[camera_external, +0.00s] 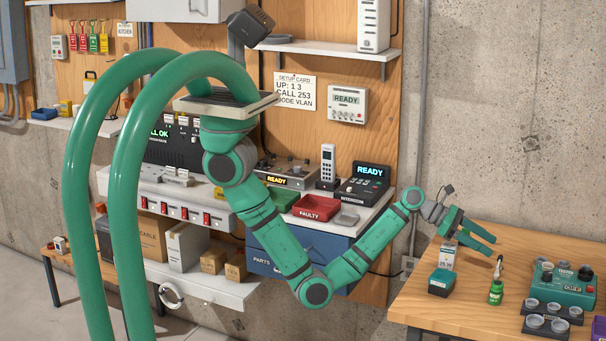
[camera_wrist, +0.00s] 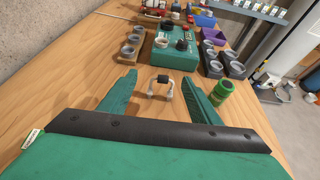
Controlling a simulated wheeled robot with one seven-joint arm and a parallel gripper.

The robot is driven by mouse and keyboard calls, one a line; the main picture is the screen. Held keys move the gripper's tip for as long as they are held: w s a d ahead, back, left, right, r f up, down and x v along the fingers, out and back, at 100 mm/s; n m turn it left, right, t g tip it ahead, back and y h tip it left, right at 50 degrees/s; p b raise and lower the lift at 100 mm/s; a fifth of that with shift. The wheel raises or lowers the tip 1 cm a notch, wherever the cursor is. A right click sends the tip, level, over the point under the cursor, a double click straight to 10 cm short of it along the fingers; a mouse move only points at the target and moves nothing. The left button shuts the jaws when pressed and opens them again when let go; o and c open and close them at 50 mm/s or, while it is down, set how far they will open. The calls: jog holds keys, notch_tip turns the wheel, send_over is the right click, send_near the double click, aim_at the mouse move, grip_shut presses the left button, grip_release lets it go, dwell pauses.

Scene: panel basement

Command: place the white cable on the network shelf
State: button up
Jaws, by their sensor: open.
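My gripper (camera_external: 490,245) is open above the wooden table at the right. In the wrist view its two green fingers (camera_wrist: 159,80) are spread, with a small bent white piece with a black block on top (camera_wrist: 160,79) between them in the picture. Nothing is gripped. This piece may be the white cable; I cannot pick it out in the external view. A white ring-shaped coil (camera_external: 171,297) also shows at the front of the low white shelf, far from my gripper. A high white shelf (camera_external: 328,48) bears a white router-like box (camera_external: 374,24) and may be the network shelf.
A green bottle (camera_external: 496,291) stands near my gripper, beside the right finger in the wrist view. A teal device (camera_external: 563,286), dark trays of round cups (camera_external: 551,310) and a small teal box (camera_external: 441,282) occupy the table (camera_external: 415,300). Its front middle is clear.

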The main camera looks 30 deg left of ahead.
jog(key=shift+d+f, duration=0.2)
jog(key=shift+f, duration=0.2)
jog(key=x, duration=0.5)
jog(key=shift+s+x, duration=0.2)
jog(key=shift+x, duration=1.15)
jog(key=shift+s+x, duration=0.25)
jog(key=shift+x, duration=1.05)
jog(key=shift+f, duration=0.15)
jog(key=c, duration=1.2)
